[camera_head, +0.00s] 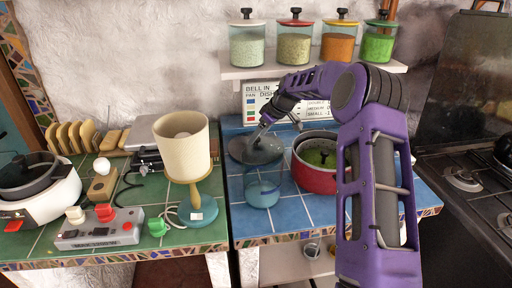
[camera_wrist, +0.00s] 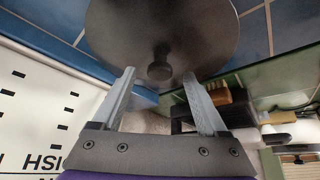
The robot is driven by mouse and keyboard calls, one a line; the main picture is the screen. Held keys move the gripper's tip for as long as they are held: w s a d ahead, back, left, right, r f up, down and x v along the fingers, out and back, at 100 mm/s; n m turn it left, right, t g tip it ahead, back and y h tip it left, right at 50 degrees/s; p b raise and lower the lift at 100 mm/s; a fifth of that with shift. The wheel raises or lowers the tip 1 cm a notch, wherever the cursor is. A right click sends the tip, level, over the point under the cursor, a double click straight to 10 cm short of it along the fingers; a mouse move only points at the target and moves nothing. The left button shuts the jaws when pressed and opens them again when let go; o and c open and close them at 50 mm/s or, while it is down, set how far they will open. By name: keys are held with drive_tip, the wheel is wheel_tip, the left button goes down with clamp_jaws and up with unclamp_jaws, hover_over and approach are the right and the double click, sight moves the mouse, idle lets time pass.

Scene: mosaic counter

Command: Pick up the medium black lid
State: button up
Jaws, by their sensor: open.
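The black lid (camera_wrist: 163,28) is a dark round disc with a small knob (camera_wrist: 160,70) and fills the upper middle of the wrist view. In the head view the lid (camera_head: 248,151) lies at the back left of the blue tiled counter, left of the red pot. My gripper (camera_wrist: 160,76) is open, with its two fingertips on either side of the knob in the wrist view. In the head view my gripper (camera_head: 262,136) reaches down at the lid from behind and above. I cannot tell whether the fingers touch it.
A red pot (camera_head: 316,181) stands right of the lid, and a blue glass jar (camera_head: 262,192) stands in front. A lamp (camera_head: 183,150) is on the green counter at left. A shelf (camera_head: 270,72) with several jars and a sign (camera_head: 258,101) are behind.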

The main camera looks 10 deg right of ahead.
drive_tip(key=shift+x, duration=0.8)
clamp_jaws()
drive_tip(key=shift+r, duration=0.1)
